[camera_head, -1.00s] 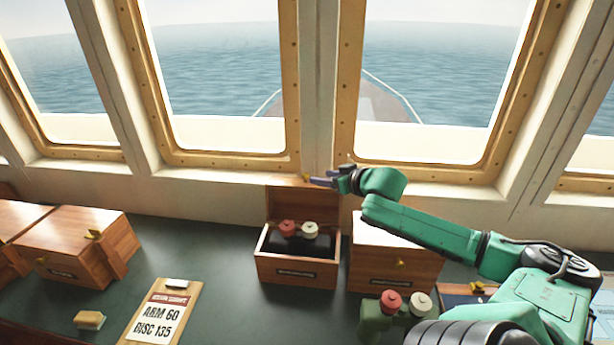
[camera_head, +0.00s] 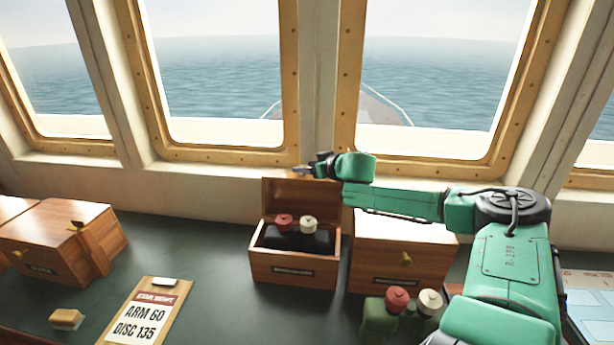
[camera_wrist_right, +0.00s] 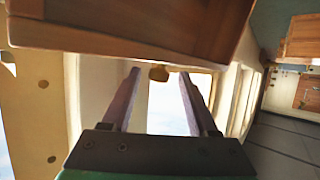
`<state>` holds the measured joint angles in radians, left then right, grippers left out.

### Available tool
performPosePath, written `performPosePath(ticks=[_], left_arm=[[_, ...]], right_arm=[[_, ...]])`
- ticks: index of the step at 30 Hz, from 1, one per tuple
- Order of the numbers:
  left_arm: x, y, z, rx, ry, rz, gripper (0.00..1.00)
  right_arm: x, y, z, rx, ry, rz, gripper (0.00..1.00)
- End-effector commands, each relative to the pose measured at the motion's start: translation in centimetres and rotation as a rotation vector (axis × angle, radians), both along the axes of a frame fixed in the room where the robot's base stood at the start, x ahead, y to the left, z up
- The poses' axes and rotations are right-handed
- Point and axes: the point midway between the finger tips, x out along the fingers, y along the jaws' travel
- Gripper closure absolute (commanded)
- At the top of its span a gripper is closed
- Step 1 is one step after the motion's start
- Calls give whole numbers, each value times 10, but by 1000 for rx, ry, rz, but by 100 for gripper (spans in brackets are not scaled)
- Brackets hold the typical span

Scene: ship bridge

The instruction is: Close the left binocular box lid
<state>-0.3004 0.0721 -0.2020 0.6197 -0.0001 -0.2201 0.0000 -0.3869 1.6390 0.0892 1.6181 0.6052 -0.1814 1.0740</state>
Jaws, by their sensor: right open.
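The left binocular box (camera_head: 293,270) is a wooden box on the dark green counter. Its lid (camera_head: 288,192) stands up at the back, open. Binoculars with a red cap and a cream cap (camera_head: 296,238) lie inside. My right gripper (camera_head: 303,170) is just above the raised lid's top edge, towards its right half. In the right wrist view, my gripper (camera_wrist_right: 160,92) has its two fingers apart with nothing held. The lid (camera_wrist_right: 130,28) crosses above them there, and its brass catch (camera_wrist_right: 158,74) shows between the fingertips. I cannot tell whether they touch.
A shut wooden box (camera_head: 402,262) stands right beside it. Green binoculars (camera_head: 385,318) stand in front of that. Another shut box (camera_head: 62,240) is at the left. A clipboard (camera_head: 142,312) and a small block (camera_head: 67,318) lie on the counter (camera_head: 205,265). Window frames rise close behind.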

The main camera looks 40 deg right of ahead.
Motion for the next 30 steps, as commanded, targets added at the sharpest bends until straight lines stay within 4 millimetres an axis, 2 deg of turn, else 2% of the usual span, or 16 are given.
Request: performPosePath(ticks=[4,5,9,10,30], left_arm=[[0,2,2,3,0,-2,40],[0,3,2,4,0,-2,40],[0,4,2,5,0,-2,40],[0,4,2,5,0,-2,40],[1,6,2,8,-1,1,40]], right_arm=[[0,0,1,1,1,0,40],[0,0,1,1,1,0,44],[0,0,1,0,1,-1,98],[0,0,1,0,1,-1,100],[0,-1,0,-1,2,-2,100]])
